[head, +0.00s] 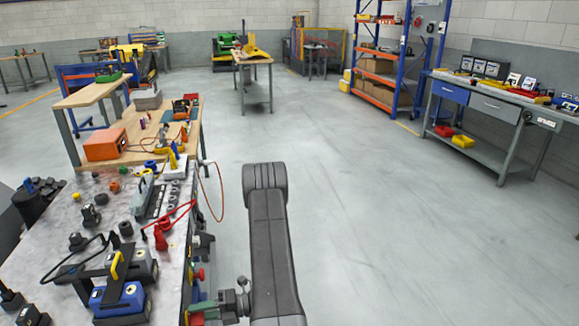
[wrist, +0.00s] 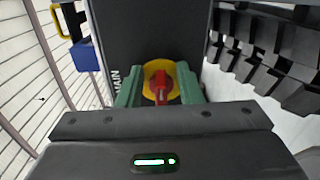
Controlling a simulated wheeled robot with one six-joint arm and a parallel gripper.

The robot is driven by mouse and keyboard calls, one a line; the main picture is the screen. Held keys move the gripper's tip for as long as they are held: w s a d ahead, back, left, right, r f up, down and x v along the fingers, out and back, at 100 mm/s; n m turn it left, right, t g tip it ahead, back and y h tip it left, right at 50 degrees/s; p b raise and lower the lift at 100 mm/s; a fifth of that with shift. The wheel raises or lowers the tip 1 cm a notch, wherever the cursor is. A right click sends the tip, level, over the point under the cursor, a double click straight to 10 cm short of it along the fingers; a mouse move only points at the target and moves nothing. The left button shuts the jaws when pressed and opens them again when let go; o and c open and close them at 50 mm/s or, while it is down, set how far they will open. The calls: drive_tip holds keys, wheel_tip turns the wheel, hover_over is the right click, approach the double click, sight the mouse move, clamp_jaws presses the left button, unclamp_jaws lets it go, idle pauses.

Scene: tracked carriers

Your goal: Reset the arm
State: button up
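My gripper (wrist: 160,92) shows in the wrist view as a dark body with two green fingers. The fingers stand apart, one on each side of a red handle (wrist: 162,88) on a round yellow plate (wrist: 152,68). Yellow shows between the handle and the fingers, so the gripper looks open. The plate is on a dark panel (wrist: 140,30) marked "MAIN".
A blue block with a yellow loop (wrist: 86,52) is at upper left in the wrist view; black blocky treads (wrist: 270,45) are at right. In the head view a cluttered bench (head: 60,215) stands close at left. A workbench (head: 490,100) stands at right. The middle floor is clear.

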drive_tip(key=n, duration=0.2)
drive_tip(key=n+b, duration=0.1)
drive_tip(key=n, duration=0.1)
drive_tip(key=shift+d+r, duration=0.1)
drive_tip(key=shift+r, duration=0.2)
drive_tip(key=n, duration=0.1)
drive_tip(key=n+b, duration=0.1)
drive_tip(key=n, duration=0.2)
drive_tip(key=shift+s+r, duration=0.25)
drive_tip(key=n, duration=0.1)
drive_tip(key=n+b, duration=0.1)
drive_tip(key=n, duration=0.1)
drive_tip(key=n+b, duration=0.1)
drive_tip(key=shift+s+d+r+n, duration=0.15)
drive_tip(key=shift+s+r+n, duration=0.05)
drive_tip(key=shift+s+n, duration=0.2)
drive_tip(key=shift+s+d+r+n+b, duration=0.1)
drive_tip(key=shift+s+n+b, duration=0.05)
drive_tip(key=shift+n+b, duration=0.65)
drive_tip(key=shift+s+r+n+b, duration=0.1)
drive_tip(key=shift+n+b, duration=0.35)
drive_tip(key=shift+n, duration=0.65)
